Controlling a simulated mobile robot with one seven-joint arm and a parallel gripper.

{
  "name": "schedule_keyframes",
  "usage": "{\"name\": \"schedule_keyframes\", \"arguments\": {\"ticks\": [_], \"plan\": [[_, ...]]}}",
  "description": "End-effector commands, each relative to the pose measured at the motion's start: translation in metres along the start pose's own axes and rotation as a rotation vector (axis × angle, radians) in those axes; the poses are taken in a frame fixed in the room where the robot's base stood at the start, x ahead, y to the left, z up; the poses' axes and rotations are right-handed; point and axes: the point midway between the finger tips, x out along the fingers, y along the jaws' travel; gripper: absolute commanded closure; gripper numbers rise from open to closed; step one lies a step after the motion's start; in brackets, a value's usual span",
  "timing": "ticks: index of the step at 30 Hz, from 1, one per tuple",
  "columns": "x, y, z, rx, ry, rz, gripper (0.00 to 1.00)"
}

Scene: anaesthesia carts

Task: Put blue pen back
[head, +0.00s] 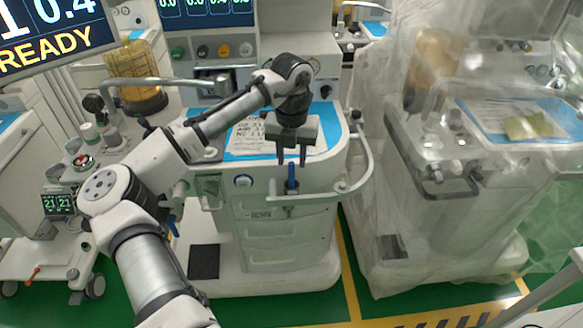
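A blue pen (291,176) stands upright at the front of the middle cart, by the small rail fitting on its front face. My gripper (291,161) points straight down above the pen, with its two dark fingers apart. The pen's top shows at the height of the fingertips, between them in the picture. I see no finger touching it, and cannot tell the depth between them. The pen's lower end is hard to make out against the fitting.
The middle cart has a blue top (334,120) with a printed sheet (250,137) on it. A curved handle (362,170) juts out at its right. A plastic-covered cart (440,215) stands to the right. Another blue item (172,226) shows low on the left, partly behind my arm.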

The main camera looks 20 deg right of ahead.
Motion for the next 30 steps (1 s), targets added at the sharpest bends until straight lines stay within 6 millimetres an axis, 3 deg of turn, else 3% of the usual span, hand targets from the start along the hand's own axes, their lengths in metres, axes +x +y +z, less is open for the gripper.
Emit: {"name": "schedule_keyframes", "arguments": {"ticks": [6, 12, 23, 27, 29, 30], "plan": [[-0.047, -0.001, 0.001, 0.001, -0.003, -0.001, 0.64], [-0.074, 0.000, 0.000, 0.001, -0.001, 0.000, 0.64], [-0.082, 0.000, 0.001, -0.005, -0.007, -0.005, 0.64], [-0.094, -0.010, 0.017, -0.121, -0.164, -0.109, 0.64], [-0.113, -0.015, 0.032, -0.239, -0.306, -0.222, 0.64], [-0.133, -0.015, 0.043, -0.341, -0.420, -0.327, 0.64]]}}
